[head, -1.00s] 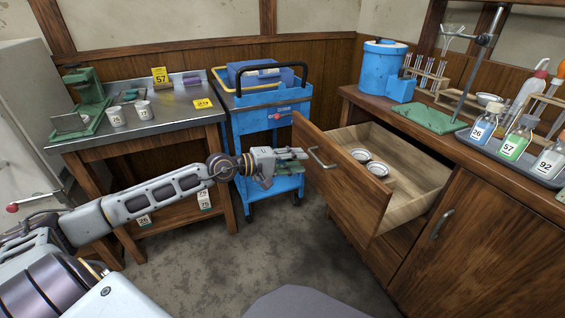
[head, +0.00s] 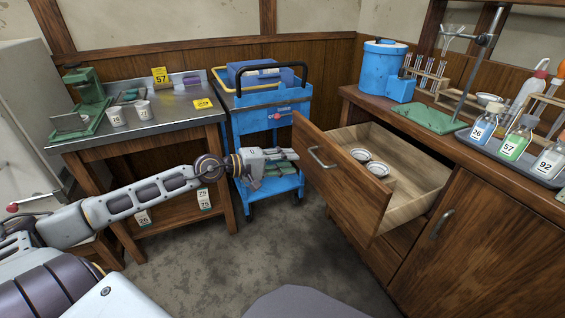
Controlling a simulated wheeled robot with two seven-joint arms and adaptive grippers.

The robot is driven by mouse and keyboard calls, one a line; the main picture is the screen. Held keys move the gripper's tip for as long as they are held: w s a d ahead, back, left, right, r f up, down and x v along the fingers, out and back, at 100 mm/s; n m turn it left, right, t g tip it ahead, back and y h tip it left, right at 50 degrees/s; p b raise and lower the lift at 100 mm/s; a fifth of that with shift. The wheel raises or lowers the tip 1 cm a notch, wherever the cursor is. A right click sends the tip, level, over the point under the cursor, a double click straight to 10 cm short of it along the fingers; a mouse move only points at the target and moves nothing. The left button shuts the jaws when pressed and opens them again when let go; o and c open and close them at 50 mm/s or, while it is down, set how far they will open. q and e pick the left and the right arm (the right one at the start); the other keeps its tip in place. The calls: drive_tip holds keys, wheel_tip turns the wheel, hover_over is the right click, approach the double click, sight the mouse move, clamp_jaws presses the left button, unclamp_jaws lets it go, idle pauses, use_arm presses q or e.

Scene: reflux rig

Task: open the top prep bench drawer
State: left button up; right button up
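The top prep bench drawer (head: 342,185) is pulled well out of the wooden bench on the right, and its pale inside shows. Its curved metal handle (head: 322,158) is on the front panel. My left gripper (head: 288,155) is just left of the handle, with its fingertips pointing at the drawer front. A small gap shows between the fingertips and the handle, and nothing is seen in the gripper. The finger spacing is too small to make out. My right gripper is not in view.
Two small white dishes (head: 376,169) lie in the drawer. A blue cart (head: 262,122) stands behind my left gripper, with a steel-topped table (head: 172,122) to its left. A cupboard door (head: 480,250) is below the bench top. The grey floor in front is clear.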

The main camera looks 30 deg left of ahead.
use_arm(q)
drive_tip(key=shift+s+a, duration=0.25)
drive_tip(key=shift+s, duration=0.05)
drive_tip(key=shift+s+a+r, duration=0.1)
drive_tip(key=shift+s, duration=0.05)
idle(0.7)
